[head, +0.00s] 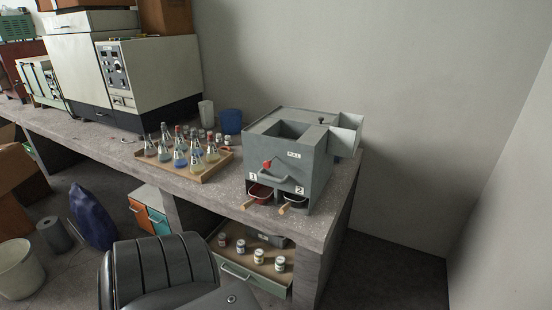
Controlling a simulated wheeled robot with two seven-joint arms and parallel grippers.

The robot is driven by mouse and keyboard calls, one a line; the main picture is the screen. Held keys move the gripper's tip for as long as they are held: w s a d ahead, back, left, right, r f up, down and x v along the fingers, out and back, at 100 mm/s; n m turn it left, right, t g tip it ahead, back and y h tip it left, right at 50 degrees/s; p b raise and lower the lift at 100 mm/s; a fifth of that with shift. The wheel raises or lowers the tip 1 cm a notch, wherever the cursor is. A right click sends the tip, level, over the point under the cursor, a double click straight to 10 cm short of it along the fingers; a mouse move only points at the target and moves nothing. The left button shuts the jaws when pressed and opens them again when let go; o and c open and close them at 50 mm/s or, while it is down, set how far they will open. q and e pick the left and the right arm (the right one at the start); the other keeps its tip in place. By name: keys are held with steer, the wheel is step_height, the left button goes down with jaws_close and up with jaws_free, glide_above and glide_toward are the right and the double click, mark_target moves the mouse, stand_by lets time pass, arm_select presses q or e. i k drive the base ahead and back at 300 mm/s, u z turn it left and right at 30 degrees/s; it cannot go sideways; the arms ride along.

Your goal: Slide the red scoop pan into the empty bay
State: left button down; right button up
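A grey riffle-type box (290,150) with an open top stands at the right end of the bench. Its front has two low bays marked 1 and 2. In bay 1 a red scoop pan (262,192) shows, with a pale wooden handle (248,204) sticking out at the front. Bay 2 (291,199) is dark inside, and another wooden handle (284,208) sticks out of it; its pan looks dark. I cannot tell how far in either pan sits. A red knob and a grey pull handle (274,182) are above the bays. Neither gripper is in view.
A black chair (160,270) is in front. An open drawer (240,268) with small jars is below. Bench edge lies close before the bays.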

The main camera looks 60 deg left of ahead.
mark_target(259, 194)
steer(key=u, duration=0.3)
steer(key=i, duration=0.7)
steer(key=u, duration=0.85)
steer(key=i, duration=0.35)
steer(key=u, duration=0.45)
